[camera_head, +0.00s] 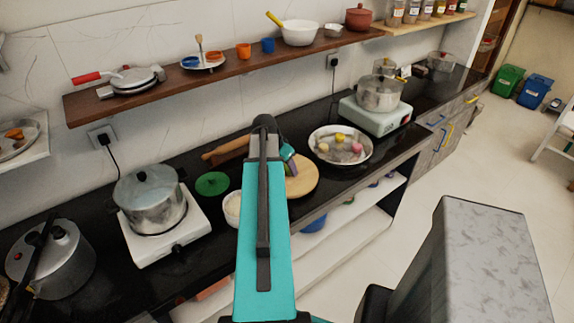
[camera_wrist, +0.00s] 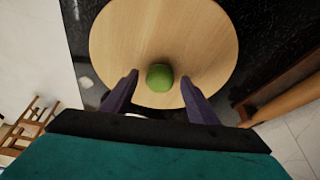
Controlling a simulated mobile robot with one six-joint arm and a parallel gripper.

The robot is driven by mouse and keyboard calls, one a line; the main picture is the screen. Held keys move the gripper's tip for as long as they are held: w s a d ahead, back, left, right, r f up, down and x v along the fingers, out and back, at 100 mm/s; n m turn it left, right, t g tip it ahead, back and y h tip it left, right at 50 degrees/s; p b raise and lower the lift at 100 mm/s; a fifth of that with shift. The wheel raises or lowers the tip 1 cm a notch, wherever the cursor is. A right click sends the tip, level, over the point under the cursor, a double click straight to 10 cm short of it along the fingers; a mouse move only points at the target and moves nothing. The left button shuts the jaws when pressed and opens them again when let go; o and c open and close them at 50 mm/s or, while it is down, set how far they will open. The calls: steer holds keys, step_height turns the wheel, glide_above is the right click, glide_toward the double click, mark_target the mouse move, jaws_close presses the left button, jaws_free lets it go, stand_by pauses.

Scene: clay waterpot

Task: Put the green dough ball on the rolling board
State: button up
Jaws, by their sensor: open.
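The green dough ball (camera_wrist: 160,77) lies on the round wooden rolling board (camera_wrist: 115,35) in the wrist view, near the board's edge on my gripper's side. My gripper (camera_wrist: 159,79) is open, with one purple finger on each side of the ball and a gap on both sides. In the head view my arm covers part of the rolling board (camera_head: 305,180), and the ball is hidden. My gripper (camera_head: 291,168) shows there beside the board's left part.
A steel plate (camera_head: 322,155) with several dough balls stands right of the board. A rolling pin (camera_head: 222,152) lies behind my arm. A green disc (camera_head: 212,184) and a white bowl (camera_head: 231,208) are at left. A pot (camera_head: 150,200) stands on a white stove.

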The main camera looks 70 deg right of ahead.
steer(key=shift+r, duration=0.25)
steer(key=b+v, duration=0.2)
steer(key=v, duration=0.9)
steer(key=shift+a+r, duration=0.2)
steer(key=shift+r, duration=0.15)
steer(key=shift+w, duration=0.1)
stand_by(0.5)
